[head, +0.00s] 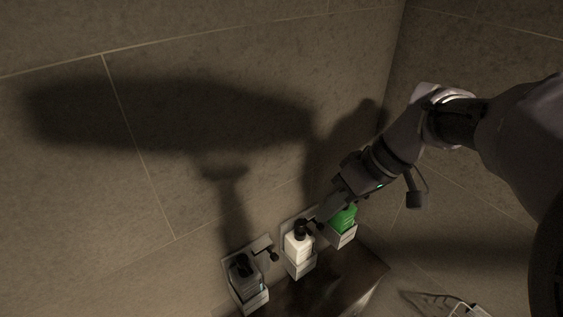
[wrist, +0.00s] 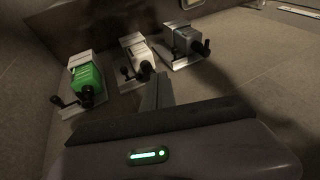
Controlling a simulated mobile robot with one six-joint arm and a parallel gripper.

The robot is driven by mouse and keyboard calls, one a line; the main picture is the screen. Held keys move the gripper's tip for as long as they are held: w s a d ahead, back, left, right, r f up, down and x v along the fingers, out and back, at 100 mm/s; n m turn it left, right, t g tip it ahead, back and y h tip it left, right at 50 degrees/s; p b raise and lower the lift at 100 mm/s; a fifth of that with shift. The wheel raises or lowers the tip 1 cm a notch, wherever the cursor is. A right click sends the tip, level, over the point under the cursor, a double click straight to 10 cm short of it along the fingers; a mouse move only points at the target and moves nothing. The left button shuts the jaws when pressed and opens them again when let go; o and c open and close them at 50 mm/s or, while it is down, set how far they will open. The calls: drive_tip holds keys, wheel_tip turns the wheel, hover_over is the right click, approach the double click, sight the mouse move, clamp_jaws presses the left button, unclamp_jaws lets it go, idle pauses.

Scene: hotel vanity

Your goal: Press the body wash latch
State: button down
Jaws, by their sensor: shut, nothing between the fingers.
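Three pump bottles sit in wall holders, and I cannot read any label to tell which is the body wash. In the head view they are a dark grey bottle (head: 243,279), a white bottle (head: 298,248) and a green bottle (head: 344,218). Black-knobbed latches stick out beside the grey bottle (head: 274,256) and the white bottle (head: 320,226). The wrist view shows the green (wrist: 86,76), white (wrist: 138,50) and grey (wrist: 186,40) bottles. My gripper (head: 328,206) is shut and empty, close to the white and green bottles. Its fingers (wrist: 157,92) point toward the white bottle; contact is unclear.
The tiled wall (head: 200,110) stands behind the holders, with a second wall (head: 470,60) at right. A dark ledge (head: 345,285) lies below the holders. A wire rack (head: 455,306) shows at the lower right. Air left of the gripper looks free.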

drive_tip(key=s+a+x, duration=0.1)
drive_tip(key=x, duration=1.2)
drive_tip(key=shift+s+a+r+b, duration=0.3)
drive_tip(key=shift+s+r, duration=0.1)
drive_tip(key=shift+s, duration=0.1)
drive_tip(key=shift+a, duration=0.1)
